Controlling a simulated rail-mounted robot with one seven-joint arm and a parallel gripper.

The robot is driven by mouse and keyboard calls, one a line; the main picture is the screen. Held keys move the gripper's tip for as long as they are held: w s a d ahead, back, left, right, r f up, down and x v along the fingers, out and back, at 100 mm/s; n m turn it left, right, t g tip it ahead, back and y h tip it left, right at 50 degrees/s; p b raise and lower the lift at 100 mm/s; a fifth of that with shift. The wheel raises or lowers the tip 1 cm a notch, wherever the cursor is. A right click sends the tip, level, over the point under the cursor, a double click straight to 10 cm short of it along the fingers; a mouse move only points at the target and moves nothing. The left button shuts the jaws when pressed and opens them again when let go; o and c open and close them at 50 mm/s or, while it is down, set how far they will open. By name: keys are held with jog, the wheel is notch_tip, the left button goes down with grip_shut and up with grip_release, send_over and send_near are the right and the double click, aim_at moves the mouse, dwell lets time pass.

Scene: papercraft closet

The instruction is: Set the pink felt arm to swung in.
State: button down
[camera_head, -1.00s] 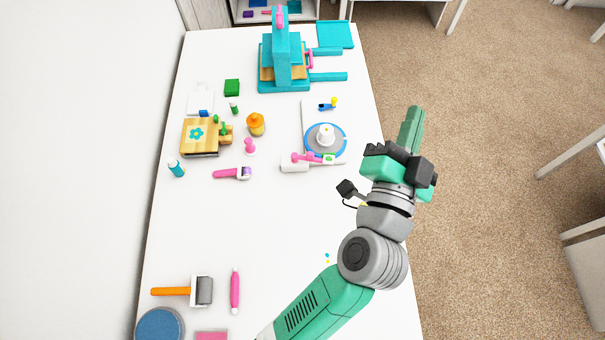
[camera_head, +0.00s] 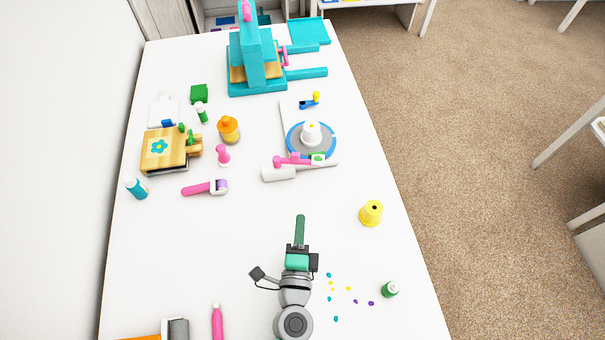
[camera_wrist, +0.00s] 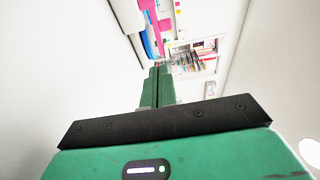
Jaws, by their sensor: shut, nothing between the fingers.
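The pink felt arm (camera_head: 296,161), with a green round part near its right end, lies across the white base in front of the blue round plate (camera_head: 331,148). A white cone (camera_head: 312,131) stands in the middle of the plate. My gripper (camera_head: 300,218) is shut and empty, above the table in front of the pink arm and apart from it. In the wrist view its closed fingers (camera_wrist: 158,72) point towards a pink strip (camera_wrist: 154,22) and a blue edge (camera_wrist: 147,42) at the top. I cannot tell exactly how the arm's end meets the plate.
A yellow cone-shaped piece (camera_head: 371,213) stands right of my gripper. A green-topped jar (camera_head: 390,289) and scattered coloured bits lie nearer. A pink-handled roller (camera_head: 206,188) is to the left. A teal press (camera_head: 257,65) stands at the back. Free table lies around my gripper.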

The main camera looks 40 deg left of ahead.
aim_at(305, 164)
jog(key=x, duration=1.4)
